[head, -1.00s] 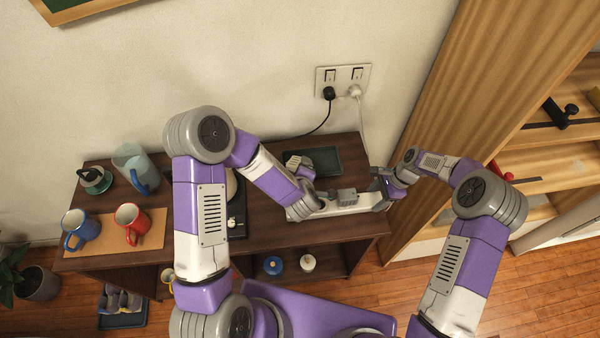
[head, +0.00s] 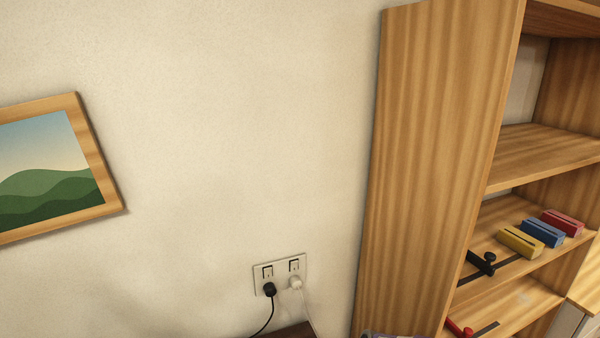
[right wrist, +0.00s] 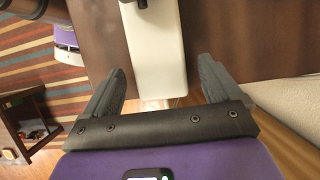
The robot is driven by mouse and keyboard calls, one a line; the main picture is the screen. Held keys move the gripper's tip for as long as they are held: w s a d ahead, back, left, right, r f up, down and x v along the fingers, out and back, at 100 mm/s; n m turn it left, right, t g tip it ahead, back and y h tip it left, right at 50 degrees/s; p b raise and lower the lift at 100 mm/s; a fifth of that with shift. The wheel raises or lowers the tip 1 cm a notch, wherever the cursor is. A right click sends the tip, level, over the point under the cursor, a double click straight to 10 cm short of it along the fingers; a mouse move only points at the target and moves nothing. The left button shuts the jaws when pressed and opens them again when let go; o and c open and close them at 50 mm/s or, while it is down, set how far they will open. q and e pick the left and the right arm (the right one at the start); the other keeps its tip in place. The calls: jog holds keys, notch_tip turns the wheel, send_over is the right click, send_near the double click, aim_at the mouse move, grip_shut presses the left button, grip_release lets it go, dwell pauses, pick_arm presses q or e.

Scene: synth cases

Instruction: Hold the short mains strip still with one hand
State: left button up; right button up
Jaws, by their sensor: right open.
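The short mains strip (right wrist: 153,45) shows in the right wrist view as a long white bar on the dark brown table top (right wrist: 215,30). It runs from the top edge down to between my right fingers. My right gripper (right wrist: 160,86) is open, with one dark finger on either side of the strip's near end. I see gaps between the fingers and the strip. A small dark part shows on the strip at the top edge; I cannot tell what it is. The strip and my left gripper are out of the head view.
In the head view, a wall socket (head: 279,265) holds a black plug (head: 269,289) and a white plug (head: 295,283), with cords hanging down. A tall wooden shelf unit (head: 430,150) stands at the right. A framed picture (head: 115,190) hangs at the left.

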jog(key=v, duration=1.2)
notch_tip(320, 180, up, 10)
jog(key=p, duration=0.8)
jog(key=shift+f, duration=0.1)
